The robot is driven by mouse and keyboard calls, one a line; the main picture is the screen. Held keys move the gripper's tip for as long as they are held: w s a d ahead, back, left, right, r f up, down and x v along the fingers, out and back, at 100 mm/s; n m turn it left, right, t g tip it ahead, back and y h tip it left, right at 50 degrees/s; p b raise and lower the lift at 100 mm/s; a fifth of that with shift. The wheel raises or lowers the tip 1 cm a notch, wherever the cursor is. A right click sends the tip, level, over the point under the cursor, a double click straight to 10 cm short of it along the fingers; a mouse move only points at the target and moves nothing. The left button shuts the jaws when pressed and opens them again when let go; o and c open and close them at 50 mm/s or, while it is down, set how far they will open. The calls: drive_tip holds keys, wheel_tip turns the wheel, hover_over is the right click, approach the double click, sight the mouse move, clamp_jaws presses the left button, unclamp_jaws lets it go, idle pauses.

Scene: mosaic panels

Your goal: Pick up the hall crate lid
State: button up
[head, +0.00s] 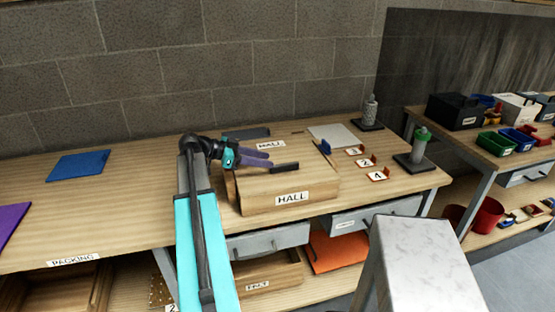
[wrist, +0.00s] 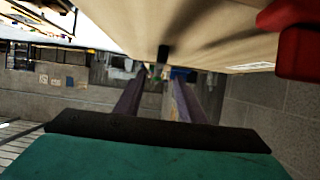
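The hall crate (head: 290,206) is a wooden box labelled HALL on the bench. Its wooden lid (head: 312,166) lies on top, with a black bar handle (head: 285,168) and a second HALL label. My gripper (head: 271,160) is over the left part of the lid, its purple fingers pointing right, close to the handle. In the wrist view the fingers (wrist: 160,76) are apart with nothing held between them. A pale wooden surface, probably the lid (wrist: 215,30), fills the top there, with a dark stub, probably the handle (wrist: 163,53), beyond the fingertips. Contact cannot be told.
Small numbered stands (head: 367,163), a grey plate (head: 336,137) and a green-topped bottle (head: 418,148) stand right of the crate. A blue mat (head: 78,166) lies far left; the bench between is clear. A red shape (wrist: 295,40) shows at the wrist view's upper right.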

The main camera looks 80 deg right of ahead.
sight(285, 164)
drive_tip(key=shift+s+d+f, duration=0.2)
drive_tip(key=shift+s, duration=0.15)
drive_tip(key=shift+s, duration=0.15)
drive_tip(key=shift+p+x, duration=1.35)
drive_tip(key=shift+x, duration=0.5)
drive_tip(key=shift+s+d+f, duration=0.25)
drive_tip(key=shift+s+f, duration=0.2)
drive_tip(key=shift+c, duration=0.2)
drive_tip(key=shift+r, duration=0.1)
clamp_jaws()
